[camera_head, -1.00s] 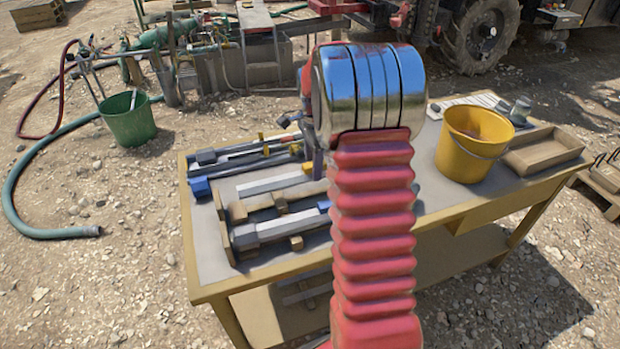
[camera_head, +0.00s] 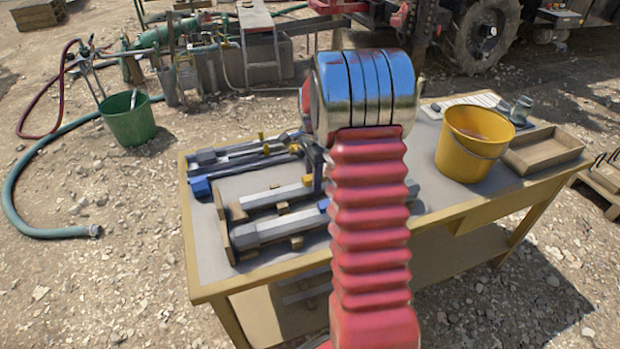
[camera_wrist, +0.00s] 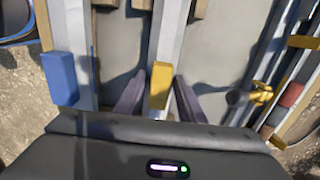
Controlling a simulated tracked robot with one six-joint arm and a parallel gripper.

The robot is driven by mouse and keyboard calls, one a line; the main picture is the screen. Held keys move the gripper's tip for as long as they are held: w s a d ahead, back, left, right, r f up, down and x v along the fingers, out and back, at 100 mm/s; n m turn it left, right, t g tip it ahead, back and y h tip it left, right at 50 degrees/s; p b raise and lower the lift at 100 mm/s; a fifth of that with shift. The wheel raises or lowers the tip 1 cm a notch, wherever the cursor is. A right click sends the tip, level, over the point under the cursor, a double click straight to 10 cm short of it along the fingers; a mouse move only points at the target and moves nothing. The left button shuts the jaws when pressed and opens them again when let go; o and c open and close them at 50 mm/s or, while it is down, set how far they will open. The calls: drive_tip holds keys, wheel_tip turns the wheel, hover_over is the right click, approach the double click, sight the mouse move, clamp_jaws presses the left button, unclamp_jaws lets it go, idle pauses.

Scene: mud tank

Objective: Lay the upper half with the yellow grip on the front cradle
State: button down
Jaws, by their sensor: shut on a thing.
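My gripper (camera_wrist: 159,98) is shut on that yellow grip, one dark finger on each side. The bar lies level over the farther row of a wooden cradle frame (camera_head: 229,232); I cannot tell whether it touches the wood. A similar grey bar (camera_head: 276,229) with a blue grip (camera_wrist: 60,79) lies in the nearer row, parallel and apart.
Grey tools with yellow fittings (camera_wrist: 261,92) and a blue-ended bar (camera_head: 230,180) lie behind the frame. A yellow bucket (camera_head: 472,143) and a wooden tray (camera_head: 543,150) stand on the table's right. The near left table edge (camera_head: 245,283) is close to the frame.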

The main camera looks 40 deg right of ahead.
drive_tip(key=c, duration=1.2)
unclamp_jaws()
drive_tip(key=shift+r, duration=0.1)
wheel_tip(320, 180, up, 13)
drive_tip(key=shift+f, duration=0.2)
